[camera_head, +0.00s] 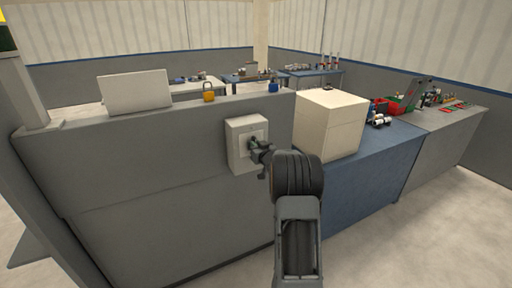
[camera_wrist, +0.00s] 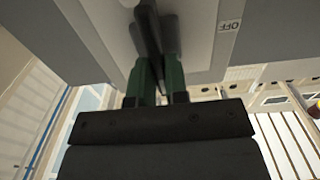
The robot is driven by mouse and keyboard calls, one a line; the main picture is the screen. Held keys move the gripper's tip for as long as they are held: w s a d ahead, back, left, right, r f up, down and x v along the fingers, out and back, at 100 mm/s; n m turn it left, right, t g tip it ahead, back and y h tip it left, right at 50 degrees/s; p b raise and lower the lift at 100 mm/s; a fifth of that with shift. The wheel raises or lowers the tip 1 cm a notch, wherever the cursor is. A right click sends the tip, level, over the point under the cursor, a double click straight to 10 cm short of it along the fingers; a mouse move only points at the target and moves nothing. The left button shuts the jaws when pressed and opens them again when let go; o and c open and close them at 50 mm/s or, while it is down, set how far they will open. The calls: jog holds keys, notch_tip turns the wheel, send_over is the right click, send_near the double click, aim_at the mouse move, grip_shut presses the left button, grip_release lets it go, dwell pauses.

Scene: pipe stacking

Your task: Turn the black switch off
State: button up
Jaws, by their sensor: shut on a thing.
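The black switch (camera_wrist: 146,28) is a dark lever on a light grey plate, seen at the top of the wrist view. My gripper (camera_wrist: 159,62) has its green fingers shut on the lever, one on each side. A label reading OFF (camera_wrist: 229,26) is on the plate to the right of the lever, upside down in this view. In the head view the light switch box (camera_head: 236,148) is mounted on the grey wall panel, and my gripper (camera_head: 256,146) is right at its front. The lever itself is mostly hidden there by my gripper.
A large cream box (camera_head: 328,125) stands on the blue workbench (camera_head: 395,160) to the right of the switch. Open floor lies at the right.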

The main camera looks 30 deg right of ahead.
grip_shut()
jog(key=shift+f+b, duration=0.15)
jog(key=shift+b, duration=0.2)
jog(key=n+b, duration=0.1)
jog(key=b, duration=0.1)
jog(key=n+b, duration=0.2)
jog(key=shift+a+f, duration=0.15)
jog(key=shift+f, duration=0.1)
jog(key=shift+w+a+f+n+b, duration=0.1)
jog(key=shift+a+n+b, duration=0.1)
jog(key=shift+n+b, duration=2.25)
jog(key=shift+s+a+f+n+b, duration=0.1)
jog(key=shift+a+f+n+b, duration=0.05)
jog(key=shift+n+b, duration=2.3)
jog(key=shift+w+a+f+n+b, duration=0.1)
jog(key=shift+a+n+b, duration=0.1)
jog(key=shift+n+b, duration=2.2)
jog(key=shift+n, duration=0.3)
jog(key=o, duration=0.6)
grip_release()
